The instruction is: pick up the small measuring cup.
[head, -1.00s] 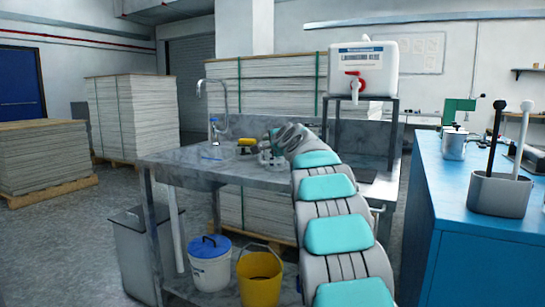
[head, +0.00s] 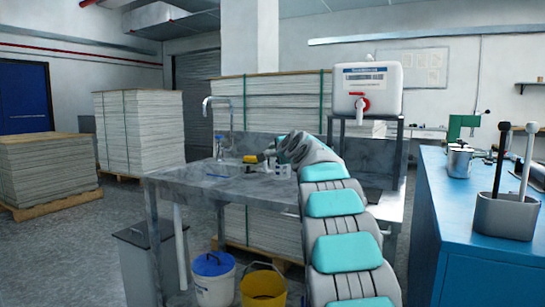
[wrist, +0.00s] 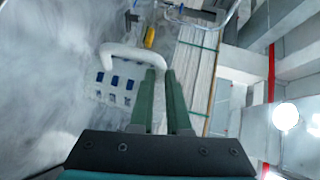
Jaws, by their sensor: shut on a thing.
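My gripper's two green fingers (wrist: 163,98) are close together at a white curved piece (wrist: 125,52) in the wrist view. The fingers cover part of the piece, and I cannot tell whether it belongs to the small measuring cup. Just beyond it is a white item with blue squares and openings (wrist: 116,86). In the head view my gripper (head: 272,158) is small and low over the back of the grey bench (head: 215,190), partly hidden by my arm. A small whitish item (head: 283,170) is beside it. No measuring cup can be made out clearly.
A yellow item (head: 250,159) lies near the tap (head: 212,125). A white canister with a red tap (head: 366,90) stands on a rack at the bench's right. A blue cabinet (head: 450,220) is at right. Two buckets stand below the bench.

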